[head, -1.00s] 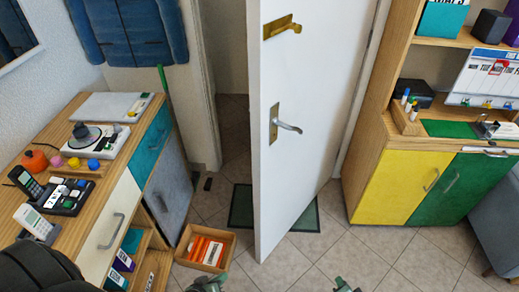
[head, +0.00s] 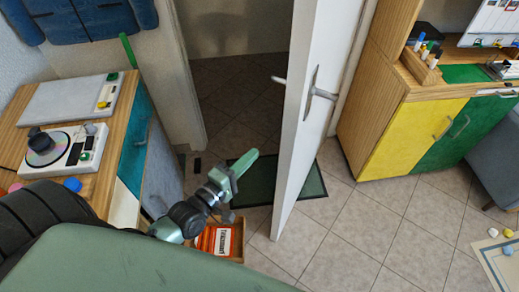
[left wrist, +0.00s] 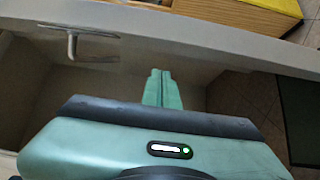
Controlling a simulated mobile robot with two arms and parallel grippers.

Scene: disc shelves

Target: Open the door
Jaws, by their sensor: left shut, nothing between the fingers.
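The white door (head: 318,110) stands ajar, seen nearly edge-on in the head view. Its silver lever handle (head: 324,94) is on the right face, and another lever end (head: 279,80) sticks out on the left side. My left gripper (head: 250,160) is shut and empty, left of the door's edge and lower than the handles. In the left wrist view the closed fingers (left wrist: 161,90) point toward the pale door (left wrist: 200,55), with a lever handle (left wrist: 72,44) to their left. I cannot tell whether they touch the door. My right gripper is not in view.
A wooden desk (head: 104,135) with a disc player (head: 65,150) stands at left. A box of orange packets (head: 217,241) and a dark green mat (head: 258,185) lie on the floor near the door. A yellow and green cabinet (head: 410,135) stands right. Tiled floor (head: 365,230) is clear between.

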